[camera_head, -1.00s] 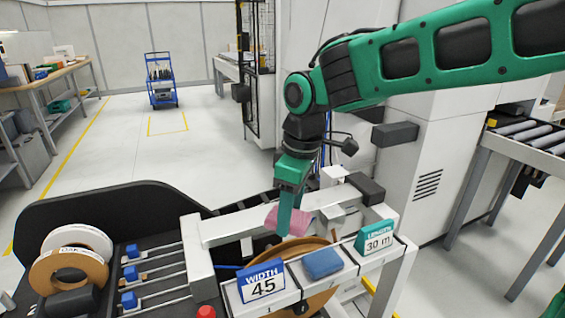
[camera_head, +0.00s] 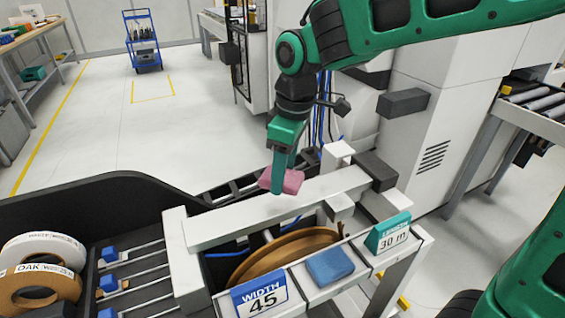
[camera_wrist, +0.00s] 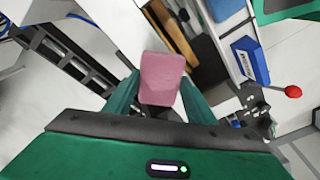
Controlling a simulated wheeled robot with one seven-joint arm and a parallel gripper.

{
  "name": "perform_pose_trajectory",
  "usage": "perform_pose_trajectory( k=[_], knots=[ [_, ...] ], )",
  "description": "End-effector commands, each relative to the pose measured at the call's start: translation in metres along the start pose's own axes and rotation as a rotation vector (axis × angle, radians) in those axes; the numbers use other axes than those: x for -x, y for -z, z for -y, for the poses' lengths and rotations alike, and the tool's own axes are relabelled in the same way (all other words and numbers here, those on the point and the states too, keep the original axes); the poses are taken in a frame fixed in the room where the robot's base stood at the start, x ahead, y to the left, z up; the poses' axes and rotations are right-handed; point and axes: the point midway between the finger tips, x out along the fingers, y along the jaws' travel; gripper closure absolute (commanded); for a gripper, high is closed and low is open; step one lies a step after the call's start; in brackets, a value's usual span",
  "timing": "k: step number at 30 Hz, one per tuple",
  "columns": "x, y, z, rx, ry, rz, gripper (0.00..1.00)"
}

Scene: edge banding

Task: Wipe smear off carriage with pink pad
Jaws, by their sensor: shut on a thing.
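My gripper (camera_head: 281,180) is shut on the pink pad (camera_head: 284,181) and points down. In the wrist view the pink pad (camera_wrist: 161,78) sits between the two green fingers and sticks out past them. In the head view the pad is at the back edge of the white carriage beam (camera_head: 240,210); I cannot tell whether it touches. A large brown coil (camera_head: 275,258) lies under the beam. I cannot make out a smear on the carriage in either view.
In front stand a blue WIDTH 45 sign (camera_head: 260,297), a blue pad (camera_head: 330,266) and a teal LENGTH 30 m sign (camera_head: 389,235). Band rolls (camera_head: 40,285) lie at the left. A grey block (camera_head: 377,171) sits at the beam's right end. A red knob (camera_wrist: 293,91) shows in the wrist view.

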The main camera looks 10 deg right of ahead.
Motion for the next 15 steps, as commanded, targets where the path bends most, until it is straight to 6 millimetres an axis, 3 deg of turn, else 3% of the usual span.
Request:
perform_pose_trajectory(
  k=[15],
  knots=[
    [-0.047, -0.004, 0.002, 0.005, 0.002, 0.001, 0.68]
  ],
)
